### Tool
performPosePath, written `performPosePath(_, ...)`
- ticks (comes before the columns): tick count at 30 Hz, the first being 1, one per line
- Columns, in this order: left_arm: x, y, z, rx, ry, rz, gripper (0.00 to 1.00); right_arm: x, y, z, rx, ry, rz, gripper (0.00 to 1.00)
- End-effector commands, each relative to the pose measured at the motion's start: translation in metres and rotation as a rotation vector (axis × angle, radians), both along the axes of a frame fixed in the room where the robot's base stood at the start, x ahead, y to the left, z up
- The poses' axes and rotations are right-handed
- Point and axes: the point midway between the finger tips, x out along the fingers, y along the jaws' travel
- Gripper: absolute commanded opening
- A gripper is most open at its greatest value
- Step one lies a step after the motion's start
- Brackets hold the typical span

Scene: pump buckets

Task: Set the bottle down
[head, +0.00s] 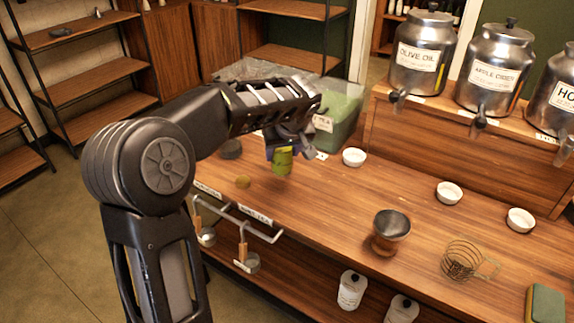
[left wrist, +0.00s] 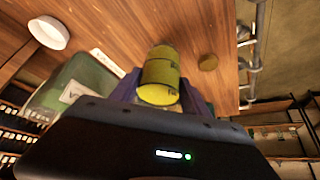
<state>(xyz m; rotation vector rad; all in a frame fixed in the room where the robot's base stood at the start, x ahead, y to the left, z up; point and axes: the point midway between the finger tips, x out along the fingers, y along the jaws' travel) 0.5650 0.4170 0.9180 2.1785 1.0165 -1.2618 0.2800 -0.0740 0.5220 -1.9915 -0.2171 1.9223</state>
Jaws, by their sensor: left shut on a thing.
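The bottle is a small yellow-green cylinder (head: 282,162), seen near the back left of the wooden counter (head: 330,205). My left gripper (head: 281,149) is over it and shut on it. In the left wrist view the bottle (left wrist: 160,74) sits between the two bluish fingers, with dark lettering on its side. The counter shows behind it there. It looks close to upright in the head view; whether its base touches the counter I cannot tell. The gripper hides its upper part. My right gripper is not in view.
A greenish clear bin (head: 340,110) stands behind. White bowls (head: 354,157), a dark-topped wooden bowl (head: 391,226) and a wire basket (head: 462,262) stand to the right. Scoops hang at the front edge (head: 244,256).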

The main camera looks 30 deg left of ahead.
Motion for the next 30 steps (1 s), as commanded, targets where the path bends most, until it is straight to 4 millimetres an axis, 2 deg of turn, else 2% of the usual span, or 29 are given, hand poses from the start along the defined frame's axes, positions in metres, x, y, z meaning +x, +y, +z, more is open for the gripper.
performPosePath(11, 0.0, 0.0, -0.006, 0.001, -0.002, 0.0, 0.0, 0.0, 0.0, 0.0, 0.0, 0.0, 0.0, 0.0)
performPosePath(21, 0.0, 0.0, -0.042, 0.0, -0.001, 0.0, 0.0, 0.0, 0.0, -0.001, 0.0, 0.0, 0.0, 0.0)
performPosePath(30, 0.001, 0.0, -0.044, 0.0, -0.003, 0.0, 0.0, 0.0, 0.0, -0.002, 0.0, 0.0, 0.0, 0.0)
